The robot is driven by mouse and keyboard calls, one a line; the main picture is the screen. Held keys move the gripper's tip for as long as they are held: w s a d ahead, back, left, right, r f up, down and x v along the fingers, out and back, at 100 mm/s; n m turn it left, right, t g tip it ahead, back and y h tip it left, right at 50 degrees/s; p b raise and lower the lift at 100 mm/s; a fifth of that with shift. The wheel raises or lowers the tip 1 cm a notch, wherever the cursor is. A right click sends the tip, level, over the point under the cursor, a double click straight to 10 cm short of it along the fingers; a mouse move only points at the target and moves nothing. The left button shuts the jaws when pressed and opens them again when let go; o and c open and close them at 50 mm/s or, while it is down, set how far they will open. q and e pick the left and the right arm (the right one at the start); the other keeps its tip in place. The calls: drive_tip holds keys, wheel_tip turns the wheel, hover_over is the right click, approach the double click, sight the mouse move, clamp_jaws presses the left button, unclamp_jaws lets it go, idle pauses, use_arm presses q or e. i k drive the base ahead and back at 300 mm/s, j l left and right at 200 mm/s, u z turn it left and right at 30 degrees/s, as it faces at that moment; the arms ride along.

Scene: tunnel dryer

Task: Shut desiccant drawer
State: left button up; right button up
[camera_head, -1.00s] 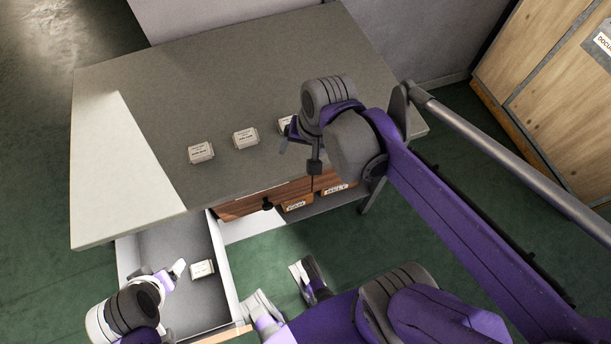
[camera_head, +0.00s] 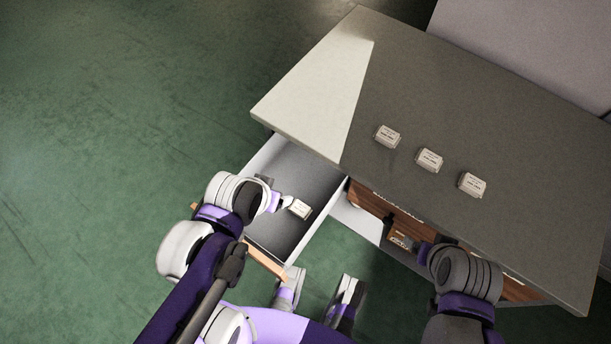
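The desiccant drawer (camera_head: 318,163) is pulled out from under the left end of the table. It is a grey-white open tray with a wooden front (camera_head: 266,262), partly hidden behind my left arm. A small pale labelled packet (camera_head: 300,208) lies inside it. My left gripper (camera_head: 277,193) is over the drawer, beside the packet; whether its fingers are open or shut is unclear, and I see nothing held. My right gripper (camera_head: 425,253) is in front of the closed wooden drawer fronts at the right; its fingers are mostly hidden.
The grey table (camera_head: 480,115) has a brightly lit left end. Three small packets (camera_head: 387,136) (camera_head: 429,160) (camera_head: 473,185) stand in a row on it. Another wooden drawer front (camera_head: 370,202) sits beside the open drawer. Green floor (camera_head: 90,180) is clear at the left.

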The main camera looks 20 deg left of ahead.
sight(275, 241)
drive_tip(key=k+j+u, duration=0.5)
drive_tip(key=k+j, duration=0.35)
drive_tip(key=k+u, duration=0.2)
